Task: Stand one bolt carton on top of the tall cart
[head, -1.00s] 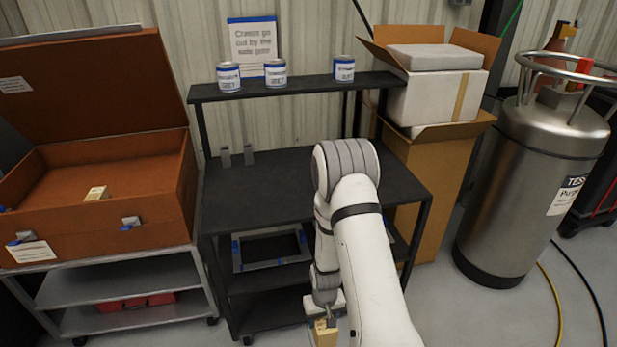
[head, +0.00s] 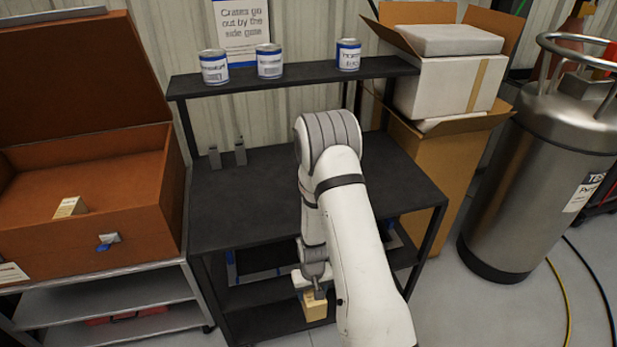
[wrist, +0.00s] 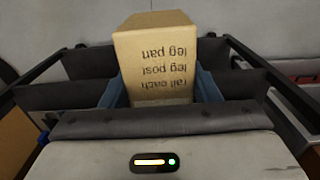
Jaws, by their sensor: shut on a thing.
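My gripper (head: 316,291) hangs low in front of the black cart and is shut on a tan bolt carton (head: 314,307). In the wrist view the carton (wrist: 155,65) sits between the two blue-grey fingers, with printed text upside down on its face. The black cart (head: 240,205) is the taller of the two carts, with a dark top and a raised back shelf (head: 290,80). My arm hides part of its top and front. Another small tan carton (head: 70,207) lies in the open orange-brown case at left.
Three cans (head: 269,61) stand on the raised shelf. Two small grey brackets (head: 227,156) stand at the top's back left. The cart top's left and middle are otherwise clear. Cardboard boxes (head: 440,165) and a steel tank (head: 540,180) stand at right.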

